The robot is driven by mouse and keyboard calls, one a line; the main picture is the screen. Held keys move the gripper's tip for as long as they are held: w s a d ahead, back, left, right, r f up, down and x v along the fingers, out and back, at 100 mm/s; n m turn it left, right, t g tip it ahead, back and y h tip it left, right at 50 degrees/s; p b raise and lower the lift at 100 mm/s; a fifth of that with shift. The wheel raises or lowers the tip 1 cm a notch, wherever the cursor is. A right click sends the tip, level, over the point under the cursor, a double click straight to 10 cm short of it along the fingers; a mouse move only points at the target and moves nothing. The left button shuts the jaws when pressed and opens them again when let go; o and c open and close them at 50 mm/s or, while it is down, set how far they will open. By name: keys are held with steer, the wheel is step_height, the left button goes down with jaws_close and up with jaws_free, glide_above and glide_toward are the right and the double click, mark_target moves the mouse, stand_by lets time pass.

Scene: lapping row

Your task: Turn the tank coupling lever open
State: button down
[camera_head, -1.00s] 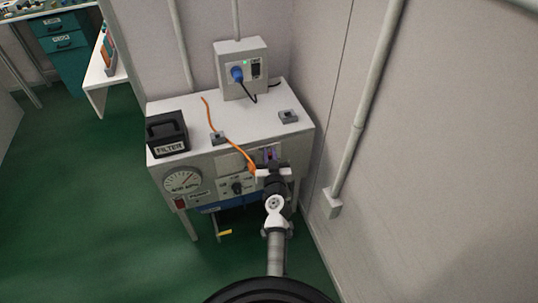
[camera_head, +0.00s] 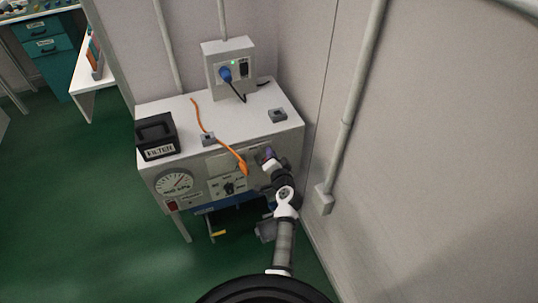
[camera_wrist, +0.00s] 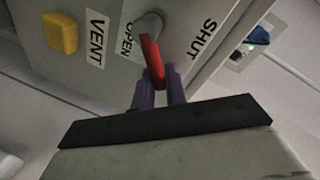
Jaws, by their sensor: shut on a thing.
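The coupling lever (camera_wrist: 152,60) is a red bar on a grey round pivot on the cabinet's front panel. In the wrist view it runs down from the pivot, between the OPEN label (camera_wrist: 130,42) and the SHUT label (camera_wrist: 203,40), nearer OPEN and partly overlapping that label's edge. My gripper (camera_wrist: 158,88) has its two purple fingers shut on the lever's free end. In the head view my gripper (camera_head: 266,155) is at the right part of the cabinet front (camera_head: 205,165), and the lever is hidden there.
A yellow VENT button (camera_wrist: 60,34) is beside the lever. An orange cable (camera_head: 225,150) hangs over the cabinet's front, close left of my gripper. A black FILTER box (camera_head: 156,137) stands on top. The wall (camera_head: 400,180) is close on the right.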

steer(key=shift+w+d+f+m+g+y+b, duration=0.15)
steer(key=shift+f+m+y+b, duration=0.25)
steer(key=shift+m, duration=0.6)
steer(key=shift+d+f+m+g+y+b, duration=0.2)
steer(key=shift+f+m, duration=0.4)
steer(key=shift+m, duration=0.4)
steer(key=shift+w+d+f+m+g+y+b, duration=0.15)
steer(key=shift+f+m+y+b, duration=0.25)
steer(key=shift+m, duration=0.6)
steer(key=shift+s+f, duration=0.1)
steer(key=c, duration=1.5)
jaws_free()
steer(key=shift+f, duration=0.1)
steer(key=shift+s, duration=0.1)
steer(key=b+v, duration=0.1)
steer(key=v, duration=1.2)
steer(key=shift+s+d, duration=0.1)
steer(key=shift+s, duration=0.2)
